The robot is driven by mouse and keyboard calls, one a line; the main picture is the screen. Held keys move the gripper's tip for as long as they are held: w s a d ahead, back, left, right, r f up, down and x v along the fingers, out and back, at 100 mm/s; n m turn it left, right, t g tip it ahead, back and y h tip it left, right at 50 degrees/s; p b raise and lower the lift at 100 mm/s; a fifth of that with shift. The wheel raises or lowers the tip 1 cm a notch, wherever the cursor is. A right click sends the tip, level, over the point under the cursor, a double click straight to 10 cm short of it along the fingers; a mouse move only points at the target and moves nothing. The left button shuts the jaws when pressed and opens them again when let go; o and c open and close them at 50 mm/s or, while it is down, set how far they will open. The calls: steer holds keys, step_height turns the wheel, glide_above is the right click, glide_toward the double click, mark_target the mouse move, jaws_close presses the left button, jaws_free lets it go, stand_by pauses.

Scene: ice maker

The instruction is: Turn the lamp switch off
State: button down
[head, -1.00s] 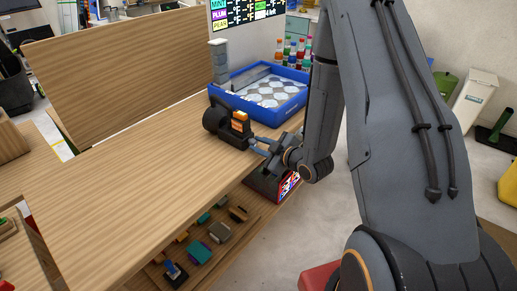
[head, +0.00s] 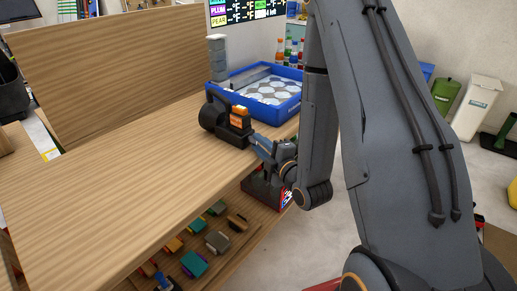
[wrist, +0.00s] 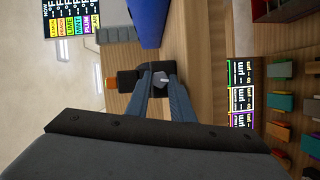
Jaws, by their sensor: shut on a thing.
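A black device (head: 212,116) with an orange block (head: 239,114) on it stands on the wooden counter, near its right edge. It is the only lamp-like thing in view; I cannot tell whether it is lit. In the wrist view the device (wrist: 127,80) and its orange part lie just beyond my fingertips. My gripper (head: 254,140) reaches the device from the right. The knob's setting cannot be made out.
A blue tray (head: 285,106) with a patterned floor stands behind the device. A wooden panel (head: 120,70) borders the counter's far side. A lower shelf holds several small coloured items (head: 217,242). The counter's left part is clear.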

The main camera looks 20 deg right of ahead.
stand_by(0.4)
steer(key=c, duration=1.5)
jaws_free()
steer(key=shift+c, duration=0.2)
steer(key=shift+s+f, duration=0.1)
